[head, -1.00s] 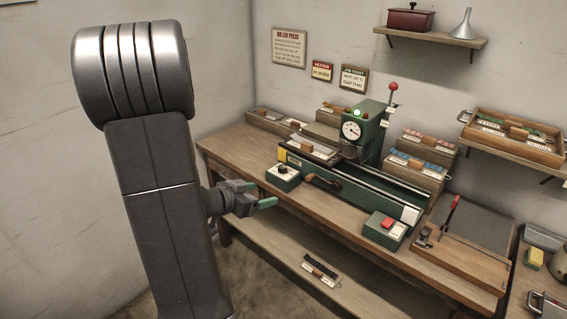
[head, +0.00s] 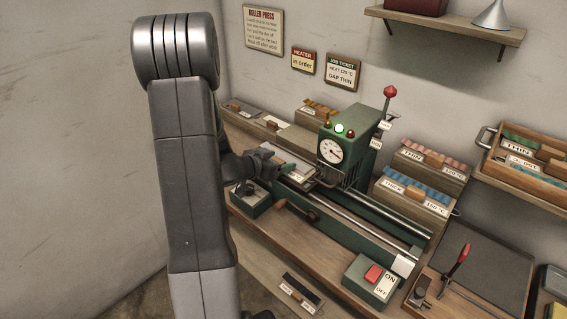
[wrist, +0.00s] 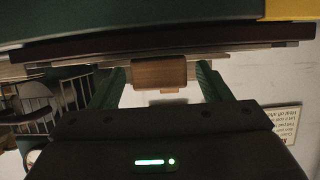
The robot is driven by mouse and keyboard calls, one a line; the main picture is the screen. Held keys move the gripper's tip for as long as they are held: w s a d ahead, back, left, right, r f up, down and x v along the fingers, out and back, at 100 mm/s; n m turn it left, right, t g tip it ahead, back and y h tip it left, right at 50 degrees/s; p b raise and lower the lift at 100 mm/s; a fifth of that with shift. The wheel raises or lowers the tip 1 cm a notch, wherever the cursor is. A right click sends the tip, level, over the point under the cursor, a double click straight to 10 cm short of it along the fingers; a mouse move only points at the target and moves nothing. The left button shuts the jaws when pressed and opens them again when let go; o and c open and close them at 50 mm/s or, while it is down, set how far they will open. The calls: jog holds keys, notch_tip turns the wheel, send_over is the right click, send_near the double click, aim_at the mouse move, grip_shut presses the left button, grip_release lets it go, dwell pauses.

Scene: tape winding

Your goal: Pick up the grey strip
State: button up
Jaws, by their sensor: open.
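My gripper (head: 287,168) is at the left end of the green roller press (head: 345,208), beside its feed tray. In the wrist view my gripper (wrist: 160,72) is open, with one green finger on each side of a wooden block (wrist: 159,71). A gap shows between each finger and the block. A thin pale grey edge (wrist: 215,57) runs behind the block, seemingly the grey strip, seen edge-on. In the head view a flat light grey piece (head: 292,158) lies on the feed tray, partly hidden by my gripper.
The press has a dial, a lit green lamp and a red-knobbed lever (head: 390,92). A control box (head: 254,196) stands near my gripper, and an ON/OFF box (head: 372,280) at front right. Racks of coloured strips (head: 415,188) stand behind. A dark strip (head: 300,288) lies on the lower shelf.

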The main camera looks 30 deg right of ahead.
jog(key=shift+d+f, duration=0.1)
jog(key=shift+c, duration=0.4)
jog(key=c, duration=1.1)
